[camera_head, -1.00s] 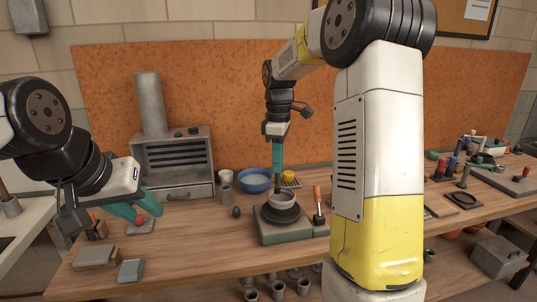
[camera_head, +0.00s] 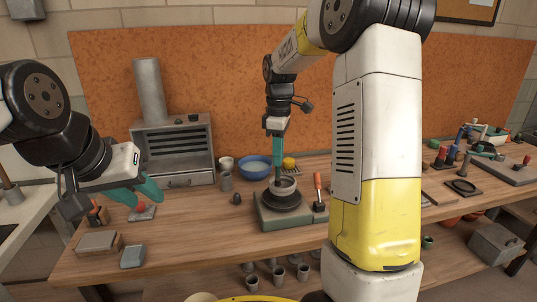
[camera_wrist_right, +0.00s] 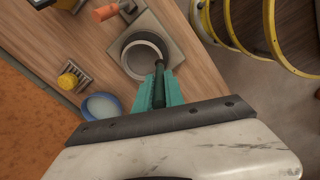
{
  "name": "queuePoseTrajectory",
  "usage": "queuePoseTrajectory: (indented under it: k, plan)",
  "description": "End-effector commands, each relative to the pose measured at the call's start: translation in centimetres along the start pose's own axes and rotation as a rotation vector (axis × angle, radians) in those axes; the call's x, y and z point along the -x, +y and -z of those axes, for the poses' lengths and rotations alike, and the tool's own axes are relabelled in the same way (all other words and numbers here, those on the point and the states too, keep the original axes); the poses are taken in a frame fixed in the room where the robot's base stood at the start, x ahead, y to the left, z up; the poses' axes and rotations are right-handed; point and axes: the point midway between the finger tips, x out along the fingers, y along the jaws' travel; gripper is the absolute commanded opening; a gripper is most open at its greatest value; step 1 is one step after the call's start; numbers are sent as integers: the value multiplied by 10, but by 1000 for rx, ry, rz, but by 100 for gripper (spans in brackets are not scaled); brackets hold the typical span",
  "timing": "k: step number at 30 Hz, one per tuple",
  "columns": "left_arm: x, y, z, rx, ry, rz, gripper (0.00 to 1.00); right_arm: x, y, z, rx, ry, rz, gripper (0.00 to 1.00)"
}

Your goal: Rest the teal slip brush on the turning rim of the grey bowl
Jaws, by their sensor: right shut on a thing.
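The grey bowl (camera_head: 287,184) sits on a dark round wheel head (camera_head: 282,202) on a green-grey base. It also shows in the right wrist view (camera_wrist_right: 130,70), its opening facing the camera. My right gripper (camera_head: 277,163) points down above the bowl, shut on the slip brush. In the right wrist view the brush (camera_wrist_right: 159,86) is a dark, greenish shaft between the teal fingertips (camera_wrist_right: 160,92). Its far end overlaps the bowl's rim; I cannot tell whether they touch. My left gripper (camera_head: 138,192) is at the left, its teal fingers apart and empty.
A red-topped tool (camera_head: 141,207) stands below my left gripper. A blue basin (camera_head: 255,169), yellow sponge (camera_head: 289,162) and grey cups are behind the wheel. An orange-handled tool (camera_head: 318,187) stands close to its right. A metal kiln (camera_head: 175,150) stands at the back left.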

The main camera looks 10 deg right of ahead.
Motion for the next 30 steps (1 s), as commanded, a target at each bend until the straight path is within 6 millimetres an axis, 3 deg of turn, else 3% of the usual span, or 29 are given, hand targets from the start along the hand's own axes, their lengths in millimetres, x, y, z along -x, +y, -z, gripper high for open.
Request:
queuePoseTrajectory:
  k: [30]
  plan:
    - [0, 0, 0, 0, 0, 0, 36, -12, 0, 0, 0, 0, 0, 0]
